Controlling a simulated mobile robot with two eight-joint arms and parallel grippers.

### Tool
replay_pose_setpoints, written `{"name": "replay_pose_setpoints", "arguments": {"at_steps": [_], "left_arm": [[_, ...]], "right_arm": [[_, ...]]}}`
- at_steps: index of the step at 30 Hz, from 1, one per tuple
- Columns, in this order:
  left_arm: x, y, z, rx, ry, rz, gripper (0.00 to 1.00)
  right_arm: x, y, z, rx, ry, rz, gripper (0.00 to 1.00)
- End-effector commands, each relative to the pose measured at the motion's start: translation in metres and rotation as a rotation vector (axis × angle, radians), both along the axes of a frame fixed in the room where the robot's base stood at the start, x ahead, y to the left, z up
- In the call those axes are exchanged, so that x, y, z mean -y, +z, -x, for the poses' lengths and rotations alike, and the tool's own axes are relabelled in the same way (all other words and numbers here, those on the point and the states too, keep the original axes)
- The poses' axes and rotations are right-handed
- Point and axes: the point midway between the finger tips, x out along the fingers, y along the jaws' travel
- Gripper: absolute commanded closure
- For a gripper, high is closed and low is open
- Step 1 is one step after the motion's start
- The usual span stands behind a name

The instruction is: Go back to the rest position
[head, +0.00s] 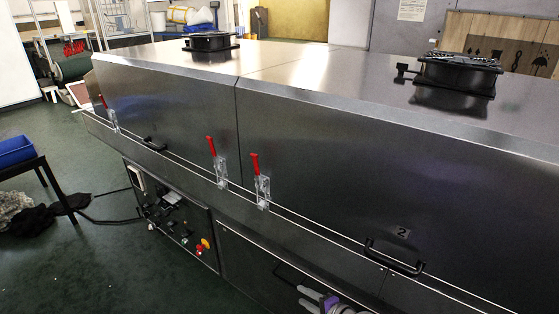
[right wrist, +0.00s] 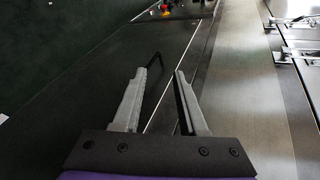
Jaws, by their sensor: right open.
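My right gripper (head: 318,303) shows at the bottom edge of the head view, in front of the lower panels of the steel tunnel dryer (head: 330,150). In the right wrist view its two grey fingers (right wrist: 167,72) stand apart with nothing between them. A dark bar-shaped handle (right wrist: 153,72) shows just beyond the left finger; I cannot tell how near it is. My left gripper is in neither view.
The dryer's long side carries red-handled clamps (head: 256,166) and a black handle (head: 394,259) near a "2" label. A control panel (head: 176,219) sits low on the left. Black fan units (head: 459,71) stand on top. Green floor (head: 110,262) is open at left, beside a blue-topped table (head: 16,151).

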Motion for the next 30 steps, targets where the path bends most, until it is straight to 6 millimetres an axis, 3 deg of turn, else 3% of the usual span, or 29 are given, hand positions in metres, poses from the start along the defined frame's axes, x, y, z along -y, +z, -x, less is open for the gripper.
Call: {"name": "replay_pose_setpoints", "arguments": {"at_steps": [3,12,21,30], "left_arm": [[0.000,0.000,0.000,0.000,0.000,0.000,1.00],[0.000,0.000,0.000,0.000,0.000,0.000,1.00],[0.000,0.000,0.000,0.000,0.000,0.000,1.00],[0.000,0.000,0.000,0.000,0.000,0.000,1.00]], "right_arm": [[-0.001,0.029,0.031,0.005,0.091,0.172,0.58],[0.017,0.072,0.130,0.000,0.333,0.605,0.58],[0.058,0.085,0.235,-0.028,0.565,0.994,0.58],[0.094,0.083,0.301,-0.063,0.719,1.243,0.58]]}}
